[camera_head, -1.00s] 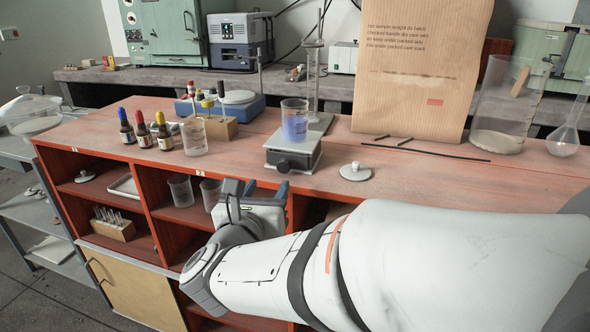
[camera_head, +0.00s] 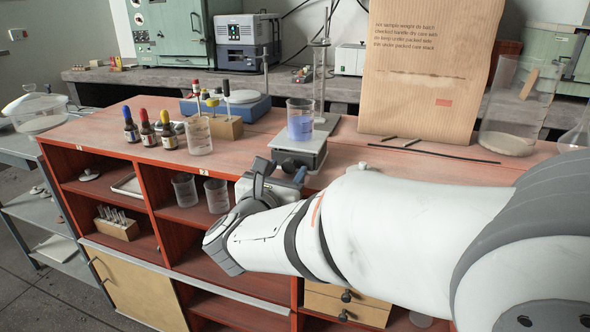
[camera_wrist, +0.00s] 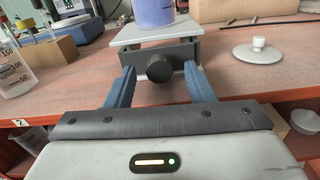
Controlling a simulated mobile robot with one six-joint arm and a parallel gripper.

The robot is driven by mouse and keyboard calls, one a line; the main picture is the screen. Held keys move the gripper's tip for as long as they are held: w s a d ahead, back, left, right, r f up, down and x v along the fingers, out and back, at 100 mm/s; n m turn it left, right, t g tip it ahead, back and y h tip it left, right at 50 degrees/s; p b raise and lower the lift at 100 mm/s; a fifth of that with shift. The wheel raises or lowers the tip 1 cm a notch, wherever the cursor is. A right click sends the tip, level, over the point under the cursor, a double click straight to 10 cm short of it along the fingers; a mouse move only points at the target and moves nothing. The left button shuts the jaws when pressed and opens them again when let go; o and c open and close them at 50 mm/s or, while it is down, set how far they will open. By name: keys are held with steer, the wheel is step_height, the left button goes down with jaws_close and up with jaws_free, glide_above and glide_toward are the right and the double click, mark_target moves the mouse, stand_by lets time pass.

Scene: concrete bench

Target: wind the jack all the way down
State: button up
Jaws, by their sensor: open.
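The jack (camera_head: 298,147) stands near the front edge of the red bench top, with a light top plate and a dark body. A beaker of blue liquid (camera_head: 300,120) stands on its plate; only the beaker's lower part shows in the wrist view (camera_wrist: 153,12). The jack's dark round knob (camera_wrist: 159,68) faces me in the wrist view. My gripper (camera_wrist: 160,80) is open, its two blue-grey fingers on the left and right of the knob, with visible gaps on both sides. In the head view my gripper (camera_head: 278,172) is just in front of the jack, and the knob is hidden.
A white knobbed lid (camera_wrist: 257,50) lies right of the jack. A graduated beaker (camera_head: 197,136) and several dropper bottles (camera_head: 148,134) stand to the left. A large paper sack (camera_head: 430,70) stands behind at right. Shelves (camera_head: 165,185) with beakers are below the bench edge.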

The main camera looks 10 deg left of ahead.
steer(key=c, duration=1)
steer(key=shift+f+n+b, duration=0.2)
steer(key=shift+n+b, duration=0.4)
steer(key=shift+n, duration=0.2)
steer(key=shift+r+n, duration=0.15)
steer(key=shift+n, duration=0.65)
steer(key=o, duration=1)
steer(key=shift+s, duration=0.15)
steer(key=s, duration=0.7)
steer(key=shift+s+a, duration=0.3)
